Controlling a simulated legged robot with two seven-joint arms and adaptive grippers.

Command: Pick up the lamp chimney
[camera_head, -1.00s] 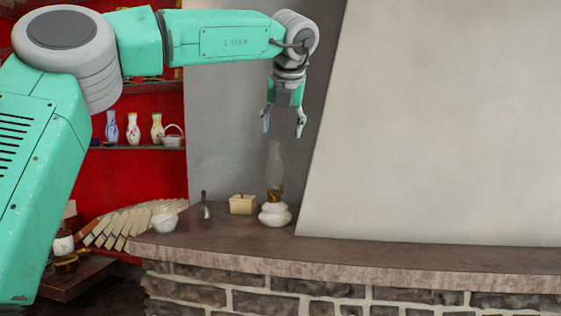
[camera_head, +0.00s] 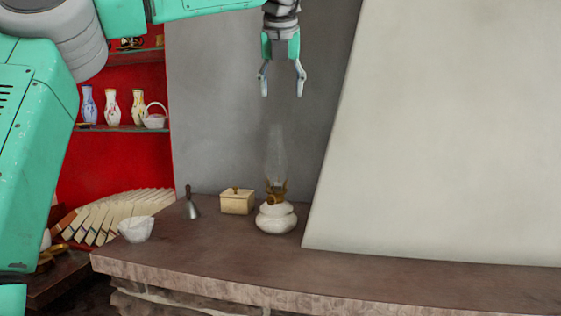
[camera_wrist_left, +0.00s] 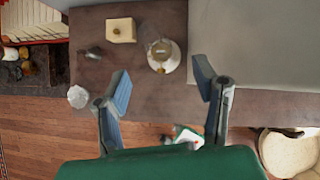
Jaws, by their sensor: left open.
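The clear glass lamp chimney (camera_head: 276,157) stands upright on the brass burner of a white oil lamp (camera_head: 276,218), on the stone mantel. In the left wrist view the lamp shows from above, its chimney (camera_wrist_left: 160,50) faint against the white base. My left gripper (camera_head: 282,90) is open and empty, pointing down, above the chimney with a clear gap between them. In the wrist view its fingers (camera_wrist_left: 163,85) are spread, and the lamp lies beyond them, toward the top of the picture. My right gripper is not in view.
On the mantel (camera_head: 205,255), left of the lamp, are a cream lidded box (camera_head: 237,203), a small bell (camera_head: 191,206) and a white bowl (camera_head: 136,229). A sloping pale wall (camera_head: 450,130) rises close to the lamp's right. Shelves with vases (camera_head: 111,107) stand at the left.

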